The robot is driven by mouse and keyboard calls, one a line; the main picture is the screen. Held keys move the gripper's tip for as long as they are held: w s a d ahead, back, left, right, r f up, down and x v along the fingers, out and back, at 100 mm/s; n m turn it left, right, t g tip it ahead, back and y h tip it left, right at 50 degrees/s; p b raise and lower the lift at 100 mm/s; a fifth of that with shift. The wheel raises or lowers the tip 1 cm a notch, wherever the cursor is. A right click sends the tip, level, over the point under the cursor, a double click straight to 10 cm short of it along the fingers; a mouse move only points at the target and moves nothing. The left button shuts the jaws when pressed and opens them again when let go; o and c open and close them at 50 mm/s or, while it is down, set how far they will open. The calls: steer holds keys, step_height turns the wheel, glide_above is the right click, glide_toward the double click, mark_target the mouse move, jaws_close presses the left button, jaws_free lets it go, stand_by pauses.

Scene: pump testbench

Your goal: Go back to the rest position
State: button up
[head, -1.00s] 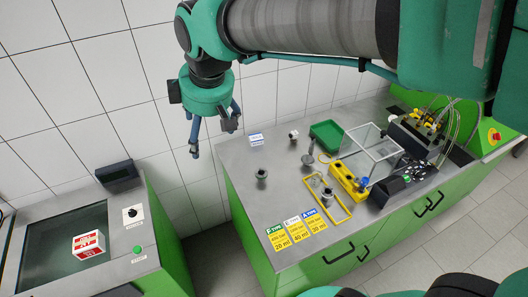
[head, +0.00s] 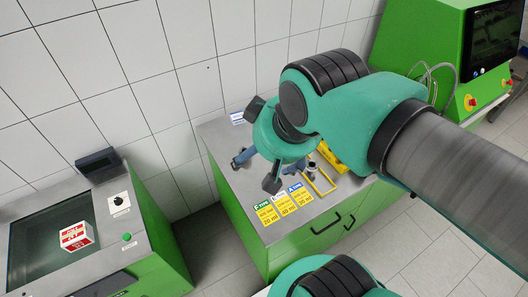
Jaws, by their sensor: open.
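My gripper (head: 254,174) is open, with its blue-grey fingers spread and pointing down over the left part of the grey bench top (head: 225,175). I see nothing held between the fingers. My teal arm reaches in from the right and hides much of the bench. A yellow tray (head: 331,158) and a yellow frame (head: 322,187) with a small metal part in it show just right of the gripper. The green, white and blue type cards (head: 283,204) lie at the bench's front edge.
At the left stands a green machine with a glass top, a red-white box (head: 76,236), a dark display (head: 98,163) and a green button (head: 127,237). A green cabinet with a screen (head: 495,45) stands at the back right. A floor gap separates the left machine and bench.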

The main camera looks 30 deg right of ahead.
steer(key=shift+f, duration=0.15)
step_height(320, 180, down, 9)
steer(key=b, duration=0.8)
steer(key=shift+b, duration=0.4)
